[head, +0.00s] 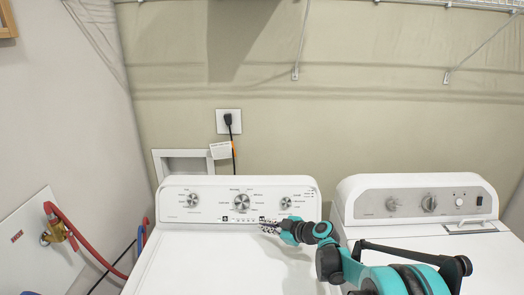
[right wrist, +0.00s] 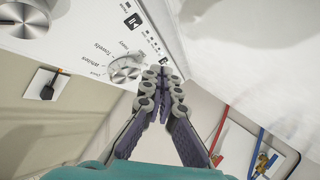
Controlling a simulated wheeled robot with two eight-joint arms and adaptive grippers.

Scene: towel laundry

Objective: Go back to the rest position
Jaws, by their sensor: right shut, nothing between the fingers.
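My right gripper (head: 268,226) is shut and empty, just in front of the control panel of the left white machine (head: 175,262), near the panel's right half and above the lid. In the right wrist view its fingers (right wrist: 161,75) are together, with the panel's knob (right wrist: 125,69) beside the tips. I cannot tell whether the tips touch the panel. My right arm (head: 385,275) comes in from the lower right, across the gap between the machines. My left gripper is in neither view.
A second white machine (head: 480,262) stands on the right. A wire shelf (head: 440,5) with brackets runs along the top of the wall. A plugged-in cord (head: 231,135) hangs behind the left machine. Red hoses (head: 78,232) are at the left wall. Space above both lids is mostly free.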

